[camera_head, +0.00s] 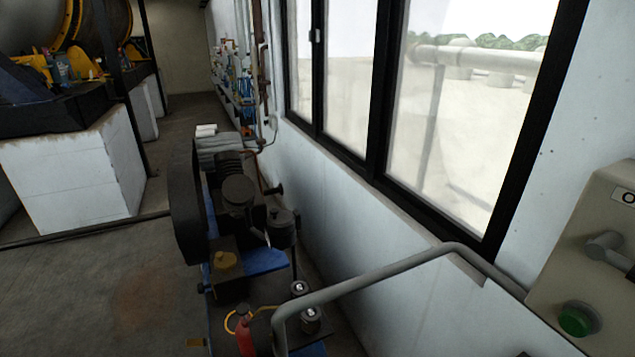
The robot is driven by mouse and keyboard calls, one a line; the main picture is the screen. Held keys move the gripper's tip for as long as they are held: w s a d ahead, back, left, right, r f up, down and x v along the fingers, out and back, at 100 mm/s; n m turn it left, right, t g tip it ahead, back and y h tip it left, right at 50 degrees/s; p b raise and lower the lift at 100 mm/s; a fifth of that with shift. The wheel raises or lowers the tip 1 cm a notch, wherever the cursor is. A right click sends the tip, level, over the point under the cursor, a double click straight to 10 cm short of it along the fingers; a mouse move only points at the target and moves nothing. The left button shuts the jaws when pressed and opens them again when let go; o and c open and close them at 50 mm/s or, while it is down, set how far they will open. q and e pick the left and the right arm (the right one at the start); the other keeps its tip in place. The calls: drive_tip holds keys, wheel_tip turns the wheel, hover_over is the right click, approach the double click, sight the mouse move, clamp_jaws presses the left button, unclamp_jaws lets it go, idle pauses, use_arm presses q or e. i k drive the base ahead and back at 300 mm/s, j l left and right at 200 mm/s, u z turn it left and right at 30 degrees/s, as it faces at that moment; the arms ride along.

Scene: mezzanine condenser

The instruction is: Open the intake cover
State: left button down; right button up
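A dark compressor-like machine (238,215) stands on a blue base (262,262) along the wall below the windows. It has a large dark wheel or guard (186,200) on its left side. Dark round housings sit on it, one near its top (239,190) and one to the right (284,222). I cannot tell which part is the intake cover, or whether any cover is open. Neither of my grippers is in view.
A grey bent pipe rail (375,275) crosses the foreground. A beige control box (590,265) with a lever (606,247) and green button (578,319) is at right. A red canister (244,335) and two gauges (300,289) are below. Open floor (95,290) lies left.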

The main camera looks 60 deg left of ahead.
sight(279, 222)
drive_tip(key=u, duration=2)
